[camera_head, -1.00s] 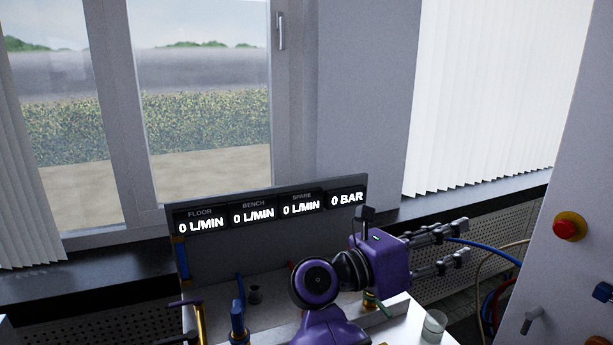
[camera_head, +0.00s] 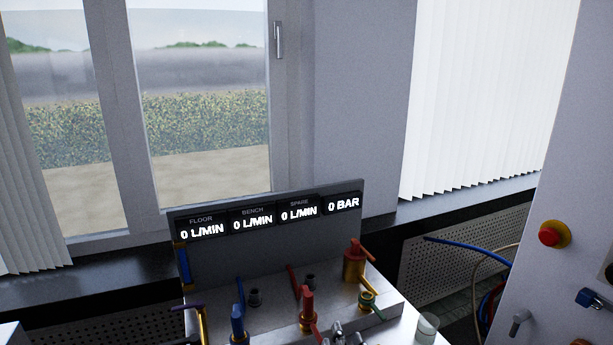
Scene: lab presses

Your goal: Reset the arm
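My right gripper (camera_head: 346,335) shows only as grey finger parts at the bottom edge, in front of the valve bench (camera_head: 275,325). Its two fingertips look a little apart, with nothing seen between them. The rest of it and my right arm are below the picture. My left gripper is not in view.
The bench carries a blue-handled valve (camera_head: 238,322), a red-handled valve (camera_head: 307,305), a brass valve with a red lever (camera_head: 354,264) and a clear cup (camera_head: 427,327). A display panel (camera_head: 275,250) reads zero throughout. A cabinet with a red button (camera_head: 550,236) stands right.

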